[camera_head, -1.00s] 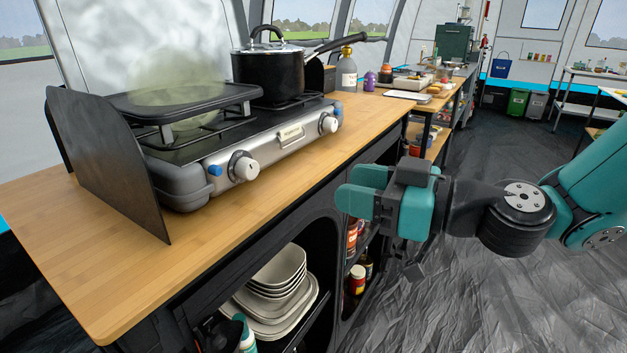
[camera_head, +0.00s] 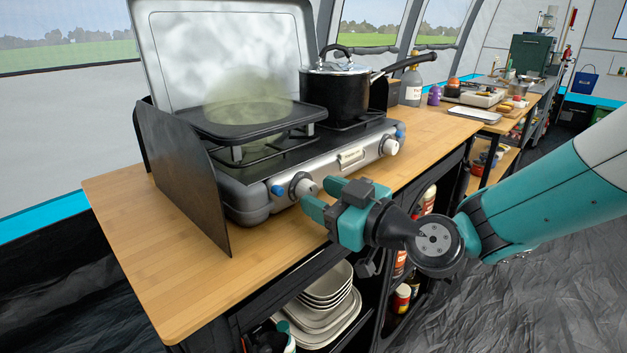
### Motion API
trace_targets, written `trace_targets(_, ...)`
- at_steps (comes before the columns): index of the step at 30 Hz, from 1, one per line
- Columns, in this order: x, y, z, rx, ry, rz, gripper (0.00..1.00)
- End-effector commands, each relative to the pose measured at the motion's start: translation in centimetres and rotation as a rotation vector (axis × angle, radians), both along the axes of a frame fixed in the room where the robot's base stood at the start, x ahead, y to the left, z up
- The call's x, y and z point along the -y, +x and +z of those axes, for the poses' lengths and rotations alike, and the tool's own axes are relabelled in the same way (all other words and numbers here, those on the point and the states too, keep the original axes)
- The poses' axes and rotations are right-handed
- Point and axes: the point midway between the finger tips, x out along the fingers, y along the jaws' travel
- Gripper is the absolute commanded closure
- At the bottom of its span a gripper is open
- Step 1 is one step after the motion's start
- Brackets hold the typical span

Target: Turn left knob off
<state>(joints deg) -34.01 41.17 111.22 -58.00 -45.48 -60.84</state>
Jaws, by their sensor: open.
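The left knob (camera_head: 302,187) is a white and grey dial on the front of the silver camping stove (camera_head: 260,208). A small blue button (camera_head: 277,190) sits just left of it. The right knob (camera_head: 389,146) is farther along the same front panel. My gripper (camera_head: 316,197) is teal and open, with its fingers pointing left at the left knob. The fingertips are very close to the knob; I cannot tell whether they touch it. The flat black griddle (camera_head: 262,119) on the left burner has a greenish haze above it.
A black pot (camera_head: 337,92) with a lid stands on the right burner, its handle reaching right. A dark windshield panel (camera_head: 180,175) stands at the stove's left. The wooden counter (camera_head: 190,290) is clear in front. Stacked dishes (camera_head: 325,295) lie on the shelf below.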

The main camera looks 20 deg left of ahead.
Motion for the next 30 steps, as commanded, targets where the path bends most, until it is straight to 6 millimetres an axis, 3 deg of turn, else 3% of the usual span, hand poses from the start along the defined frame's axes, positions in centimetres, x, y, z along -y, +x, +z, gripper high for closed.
trace_targets(6,-2.0,0.7,0.0,-0.001,-0.001,0.001,0.53)
trace_targets(16,-2.3,0.8,-0.1,-0.001,-0.001,0.0,0.53)
trace_targets(21,-2.3,0.8,-0.1,-0.001,-0.001,0.0,0.87)
trace_targets(26,-2.3,0.8,-0.2,-0.023,0.009,0.0,0.87)
trace_targets(30,-2.3,0.8,-0.4,-0.14,0.059,0.0,0.87)
